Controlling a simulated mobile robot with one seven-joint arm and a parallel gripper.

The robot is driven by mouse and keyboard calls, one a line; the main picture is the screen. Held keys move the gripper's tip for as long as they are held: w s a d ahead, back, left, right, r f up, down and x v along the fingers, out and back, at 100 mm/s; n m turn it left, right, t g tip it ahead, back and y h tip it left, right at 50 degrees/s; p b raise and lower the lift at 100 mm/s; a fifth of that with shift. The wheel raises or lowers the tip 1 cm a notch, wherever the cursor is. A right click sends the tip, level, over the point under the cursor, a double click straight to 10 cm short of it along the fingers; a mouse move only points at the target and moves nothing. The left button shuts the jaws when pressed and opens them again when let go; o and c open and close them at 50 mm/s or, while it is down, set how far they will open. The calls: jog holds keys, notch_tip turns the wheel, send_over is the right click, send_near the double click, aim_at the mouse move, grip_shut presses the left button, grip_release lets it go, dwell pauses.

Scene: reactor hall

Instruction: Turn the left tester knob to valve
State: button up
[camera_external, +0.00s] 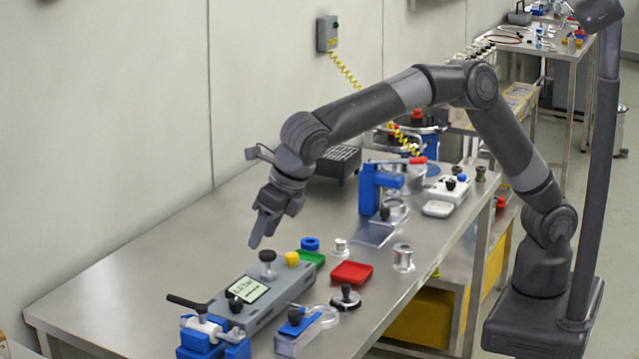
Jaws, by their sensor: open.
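The tester is a long grey box (277,301) with a lit display (248,290), lying near the front of the steel table. One black knob (235,305) stands by the near end of the display. A second, taller dark knob (267,257) stands at its far end. I cannot tell which one is the left knob, and their pointer marks are too small to read. My gripper (257,240) is open and empty, pointing down above and slightly left of the taller knob, apparently apart from it.
A blue clamp (213,335) with a black handle stands at the tester's near end. A blue press (369,190) stands farther back. The table's left side is clear.

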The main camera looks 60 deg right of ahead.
jog(key=d+r+m, duration=0.2)
jog(key=d+m, duration=0.1)
jog(key=d, duration=0.4)
jog(key=d+r+m, duration=0.2)
jog(key=d+m, duration=0.2)
jog(key=d, duration=0.3)
jog(key=d+r+m+h, duration=0.1)
jog(key=d+m, duration=0.3)
jog(key=d, duration=0.4)
jog(key=shift+w+r+t, duration=0.2)
jog(key=shift+r+t, duration=0.1)
jog(key=shift+r, duration=0.6)
jog(key=m+g+y, duration=0.3)
jog(key=m+y, duration=0.1)
jog(key=m, duration=0.9)
send_near(237, 300)
jog(key=x, duration=0.8)
jog(key=shift+a+f, duration=0.1)
